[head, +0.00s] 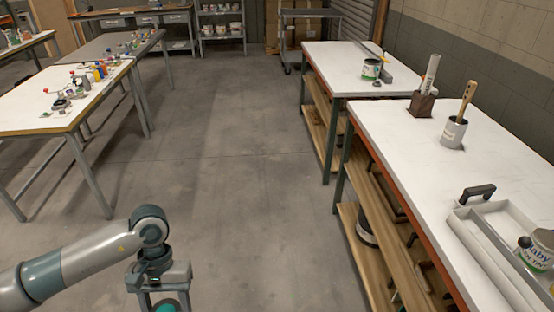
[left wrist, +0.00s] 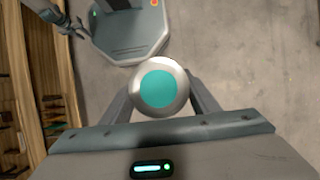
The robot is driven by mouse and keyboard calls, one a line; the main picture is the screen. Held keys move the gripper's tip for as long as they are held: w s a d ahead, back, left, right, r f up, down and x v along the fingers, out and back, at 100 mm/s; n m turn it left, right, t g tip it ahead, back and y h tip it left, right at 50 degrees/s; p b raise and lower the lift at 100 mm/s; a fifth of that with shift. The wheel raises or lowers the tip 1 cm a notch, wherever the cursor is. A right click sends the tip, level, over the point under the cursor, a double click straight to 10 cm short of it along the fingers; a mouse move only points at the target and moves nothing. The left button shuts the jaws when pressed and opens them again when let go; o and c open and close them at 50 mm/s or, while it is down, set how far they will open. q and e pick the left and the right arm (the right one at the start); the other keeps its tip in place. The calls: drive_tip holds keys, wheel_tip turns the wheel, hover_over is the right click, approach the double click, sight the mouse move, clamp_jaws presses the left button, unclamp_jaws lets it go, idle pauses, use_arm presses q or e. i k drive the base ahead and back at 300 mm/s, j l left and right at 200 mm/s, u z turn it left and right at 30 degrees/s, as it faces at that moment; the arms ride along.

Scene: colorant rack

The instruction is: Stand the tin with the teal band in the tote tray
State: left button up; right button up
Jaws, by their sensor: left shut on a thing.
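A round silver tin with a teal disc on its end (left wrist: 158,88) sits between the fingers of my left gripper (left wrist: 158,100) in the left wrist view. In the head view my left gripper (head: 166,300) hangs over the floor at the bottom, left of the tables, with the teal end of the tin (head: 166,306) just showing. The tin's side is mostly hidden. The grey tote tray (head: 484,252) with a black handle lies on the near right table, far from my left gripper. What looks like my right gripper (left wrist: 72,27) shows small in the left wrist view.
Labelled tins (head: 536,252) stand at the tray's right part, cut by the picture edge. A grey pot with a brush (head: 453,133) and a brown holder (head: 422,104) stand farther back on the white table (head: 400,150). Open floor (head: 240,190) separates the tables.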

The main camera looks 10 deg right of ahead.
sight(501, 230)
drive_tip(key=i, duration=2.9)
drive_tip(key=z, duration=4.25)
